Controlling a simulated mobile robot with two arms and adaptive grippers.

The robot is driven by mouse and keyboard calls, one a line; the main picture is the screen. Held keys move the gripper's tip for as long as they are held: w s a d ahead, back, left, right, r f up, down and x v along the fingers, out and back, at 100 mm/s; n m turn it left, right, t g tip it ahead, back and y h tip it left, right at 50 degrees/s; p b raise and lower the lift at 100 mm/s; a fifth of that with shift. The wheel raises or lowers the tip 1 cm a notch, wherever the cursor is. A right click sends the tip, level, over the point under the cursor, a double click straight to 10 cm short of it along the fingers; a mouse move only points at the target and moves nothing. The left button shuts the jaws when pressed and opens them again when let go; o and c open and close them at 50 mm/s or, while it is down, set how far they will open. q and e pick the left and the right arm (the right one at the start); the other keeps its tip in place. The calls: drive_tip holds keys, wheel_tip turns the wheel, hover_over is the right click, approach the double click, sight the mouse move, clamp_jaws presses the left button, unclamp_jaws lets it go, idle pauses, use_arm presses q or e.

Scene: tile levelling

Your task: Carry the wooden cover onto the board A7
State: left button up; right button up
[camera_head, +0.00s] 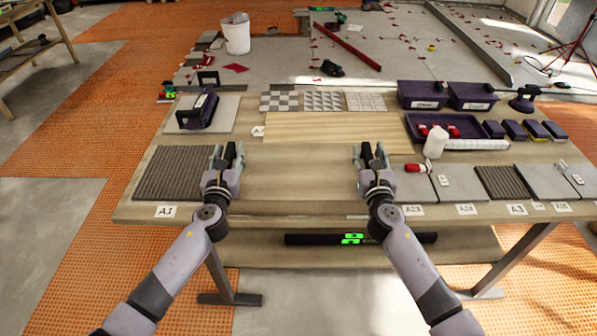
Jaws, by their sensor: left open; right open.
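A pale wooden panel (325,131), which looks like the wooden cover, lies flat in the middle of the table towards the back. A dark ribbed board (170,178) lies at the table's left front. My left gripper (227,156) is open and empty above the table, just right of the ribbed board and in front of the panel's left end. My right gripper (369,155) is open and empty in front of the panel's right part.
A grey tile with a dark handled tool (198,110) is at the back left. Patterned tiles (323,101) lie behind the panel. Purple bins (421,94), a white bottle (435,142) and several labelled tiles (503,183) fill the right side. The table between my grippers is clear.

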use_arm(q)
clamp_jaws()
use_arm(e)
clamp_jaws()
idle(0.8)
use_arm(q)
drive_tip(key=shift+r, duration=0.1)
use_arm(e)
drive_tip(key=shift+r, duration=0.1)
